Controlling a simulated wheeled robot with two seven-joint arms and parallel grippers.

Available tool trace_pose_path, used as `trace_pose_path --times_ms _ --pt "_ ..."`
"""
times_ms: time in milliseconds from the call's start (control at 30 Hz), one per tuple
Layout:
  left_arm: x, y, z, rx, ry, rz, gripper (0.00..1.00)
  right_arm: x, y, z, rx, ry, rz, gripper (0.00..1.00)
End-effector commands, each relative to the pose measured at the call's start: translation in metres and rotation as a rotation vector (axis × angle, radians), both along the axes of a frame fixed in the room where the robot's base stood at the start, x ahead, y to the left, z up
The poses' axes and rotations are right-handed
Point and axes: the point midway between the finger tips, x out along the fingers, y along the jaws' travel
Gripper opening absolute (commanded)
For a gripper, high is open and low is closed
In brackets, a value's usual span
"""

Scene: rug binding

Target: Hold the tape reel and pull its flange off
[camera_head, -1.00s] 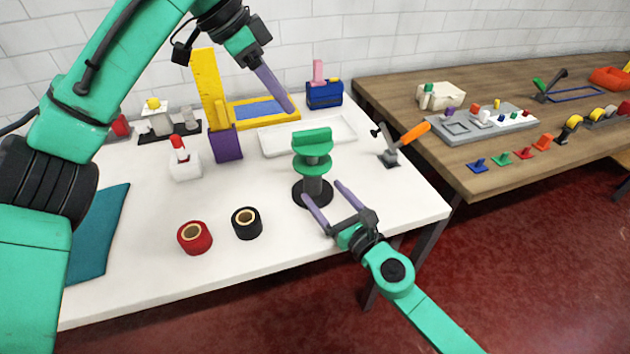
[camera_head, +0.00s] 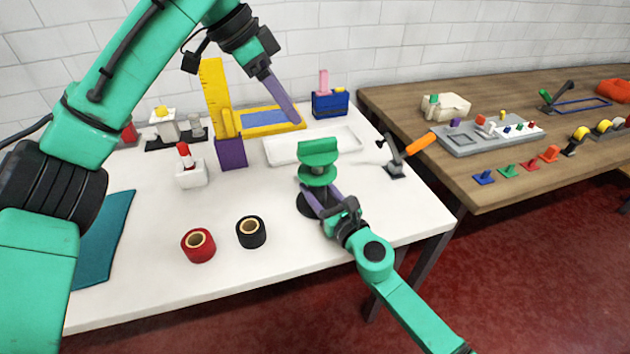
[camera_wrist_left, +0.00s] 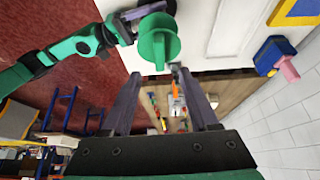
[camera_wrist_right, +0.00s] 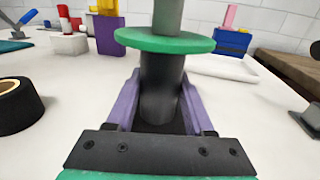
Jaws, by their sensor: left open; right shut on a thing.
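The tape reel stands upright on the white table, with a round black base, a dark core (camera_wrist_right: 160,82) and a round green plate (camera_wrist_right: 165,40) above it. A green flange (camera_head: 318,150) with a raised grip tops the reel; it also shows in the left wrist view (camera_wrist_left: 158,40). My right gripper (camera_head: 318,192) is shut on the dark core below the green plate, one finger on each side in the right wrist view. My left gripper (camera_head: 285,105) is open and empty, raised above the table behind and left of the reel. In the left wrist view its fingers point towards the flange.
A red tape roll (camera_head: 199,245) and a black tape roll (camera_head: 251,232) lie left of the reel. A white tray (camera_head: 290,148) lies behind it. An orange-handled lever (camera_head: 397,160) stands to the right. A purple holder (camera_head: 231,153) stands further left.

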Motion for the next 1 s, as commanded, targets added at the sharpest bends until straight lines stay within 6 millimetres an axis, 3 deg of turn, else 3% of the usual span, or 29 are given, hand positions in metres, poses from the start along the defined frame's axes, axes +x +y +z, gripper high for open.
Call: trace_pose_path --times_ms 200,333,800,1000 --pt "0.004 -0.005 0.024 0.076 0.019 -0.041 0.60 0.000 0.000 0.000 -0.001 0.000 0.001 0.00" --pt "0.004 -0.007 0.021 0.099 0.031 -0.052 0.60 0.000 0.000 0.000 -0.001 0.000 0.000 0.00" --pt "0.014 -0.043 -0.070 0.098 0.031 -0.052 0.60 0.000 0.000 0.000 -0.001 0.000 0.000 0.00" --pt "0.015 -0.049 -0.084 0.098 0.030 -0.051 0.60 0.000 0.000 0.000 -0.001 0.000 0.000 0.00"
